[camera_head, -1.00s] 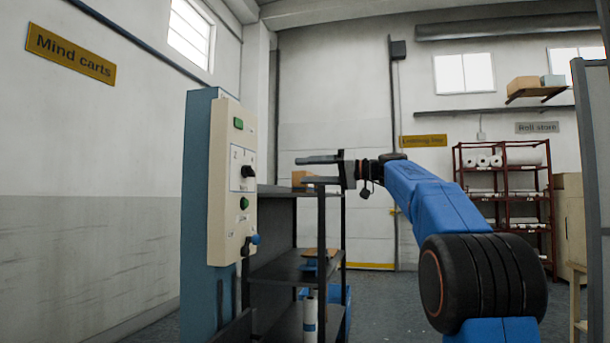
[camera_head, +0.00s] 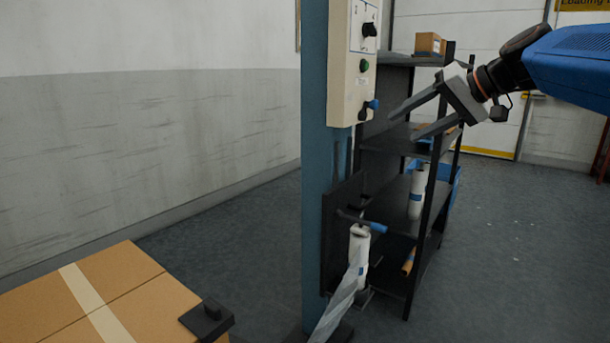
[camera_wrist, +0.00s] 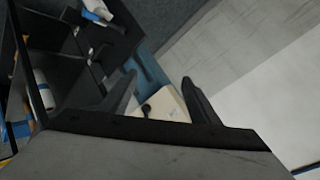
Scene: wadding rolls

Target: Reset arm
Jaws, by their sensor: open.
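My gripper (camera_head: 405,122) is at the end of my blue arm, to the right of the control panel in the head view. Its two fingers are spread apart, point left and hold nothing. The open fingers also show in the wrist view (camera_wrist: 160,92). Between them there is the cream control panel (camera_wrist: 168,104). In the head view the cream control panel (camera_head: 345,95) is on a blue column (camera_head: 315,200), with a dark knob, a green button and a blue-tipped lever.
A dark shelf rack (camera_head: 395,225) stands behind my gripper, with a white roll (camera_head: 417,192) on it. Another white roll (camera_head: 359,245) with film hanging from it is at the column. A taped cardboard box (camera_head: 110,300) is at lower left. Floor at right is clear.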

